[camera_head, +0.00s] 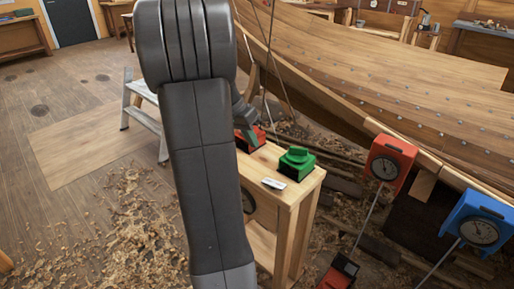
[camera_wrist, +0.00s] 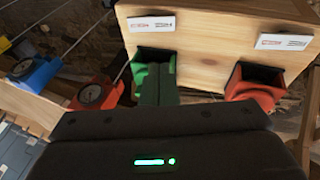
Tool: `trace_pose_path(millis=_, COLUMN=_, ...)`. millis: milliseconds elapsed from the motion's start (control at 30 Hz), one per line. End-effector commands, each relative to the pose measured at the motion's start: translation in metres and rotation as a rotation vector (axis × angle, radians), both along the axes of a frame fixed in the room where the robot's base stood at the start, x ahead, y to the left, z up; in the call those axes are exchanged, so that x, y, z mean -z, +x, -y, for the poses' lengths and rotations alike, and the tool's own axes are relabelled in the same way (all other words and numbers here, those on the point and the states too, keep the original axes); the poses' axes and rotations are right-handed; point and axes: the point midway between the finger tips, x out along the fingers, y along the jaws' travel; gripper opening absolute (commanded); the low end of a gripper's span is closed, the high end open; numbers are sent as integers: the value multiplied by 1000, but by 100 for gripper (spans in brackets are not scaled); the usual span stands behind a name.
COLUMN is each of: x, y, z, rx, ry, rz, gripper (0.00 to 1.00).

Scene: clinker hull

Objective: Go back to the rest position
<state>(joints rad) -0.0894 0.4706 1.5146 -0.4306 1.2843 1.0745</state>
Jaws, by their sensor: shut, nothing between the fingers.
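My arm crosses the middle of the head view, and my gripper (camera_head: 246,131) shows beyond it, partly hidden by the arm. In the wrist view the gripper (camera_wrist: 159,86) is shut and empty, with its fingers in front of the green box. The green box (camera_head: 294,160) stands on the wooden stand (camera_head: 302,184); it also shows in the wrist view (camera_wrist: 142,56). A red box (camera_head: 257,139) stands on the stand near the gripper, partly hidden in the head view. In the wrist view the red box (camera_wrist: 250,92) is right of the gripper.
White tags lie on the stand, one (camera_head: 273,184) near its front. A red dial gauge (camera_head: 389,160) and a blue dial gauge (camera_head: 478,224) stand at the right, by the plank hull (camera_head: 400,90). A step stool (camera_head: 146,113) stands left of the arm. Shavings cover the floor.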

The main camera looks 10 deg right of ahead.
Motion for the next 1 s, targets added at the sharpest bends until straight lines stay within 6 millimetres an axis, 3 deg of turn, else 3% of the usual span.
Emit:
trace_pose_path(millis=467, x=1, y=0, z=1, rx=0, ry=0, rz=-2, gripper=0)
trace_pose_path(millis=667, x=24, y=-4, z=12, rx=1, ry=-1, rz=-4, gripper=0)
trace_pose_path(millis=967, x=78, y=-11, z=40, rx=2, ry=-1, rz=-5, gripper=0)
trace_pose_path(millis=1000, x=74, y=-13, z=40, rx=0, ry=24, rz=21, gripper=0)
